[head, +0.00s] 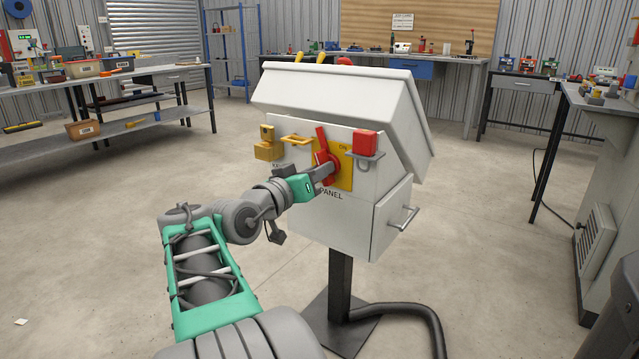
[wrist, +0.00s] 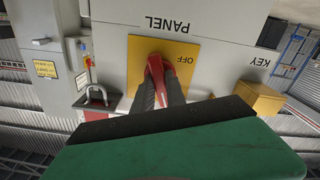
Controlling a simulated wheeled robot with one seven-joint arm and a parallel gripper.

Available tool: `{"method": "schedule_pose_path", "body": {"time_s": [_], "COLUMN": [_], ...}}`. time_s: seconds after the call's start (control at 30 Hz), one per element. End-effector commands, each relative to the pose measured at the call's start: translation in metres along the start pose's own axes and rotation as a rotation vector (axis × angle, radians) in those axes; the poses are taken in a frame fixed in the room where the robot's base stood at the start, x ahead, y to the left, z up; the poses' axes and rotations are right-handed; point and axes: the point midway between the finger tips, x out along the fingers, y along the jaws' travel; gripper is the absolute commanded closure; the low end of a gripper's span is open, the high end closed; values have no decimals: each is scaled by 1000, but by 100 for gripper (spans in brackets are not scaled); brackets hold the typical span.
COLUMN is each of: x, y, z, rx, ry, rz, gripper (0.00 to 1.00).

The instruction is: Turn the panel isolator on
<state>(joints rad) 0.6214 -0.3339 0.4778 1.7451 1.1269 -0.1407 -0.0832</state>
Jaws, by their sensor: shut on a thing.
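The panel isolator is a red handle (head: 322,142) on a yellow plate (head: 345,172) on the front of a pale grey box (head: 300,215), above the word PANEL. ON shows at the plate's upper right in the head view. The wrist view shows the handle (wrist: 158,70) upside down, with OFF beside it on the plate (wrist: 200,72). My gripper (head: 329,170) is shut on the handle; its dark fingers (wrist: 160,92) lie either side of the red part. The fingers and green gripper body hide part of the handle and plate.
The box stands on a dark post (head: 340,285) with a black hose (head: 415,310).

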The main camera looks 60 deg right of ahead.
Motion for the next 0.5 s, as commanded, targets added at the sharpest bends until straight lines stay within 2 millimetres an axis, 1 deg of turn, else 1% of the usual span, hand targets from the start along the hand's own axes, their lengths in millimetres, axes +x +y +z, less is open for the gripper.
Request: {"method": "schedule_pose_path", "body": {"time_s": [0.03,0.2,0.5], "x": [0,0,0], "y": [-1,0,0], "z": [3,1,0], "rx": [39,174,331], "ry": [0,0,-1], "rz": [0,1,1], "gripper": [100,100,100]}}
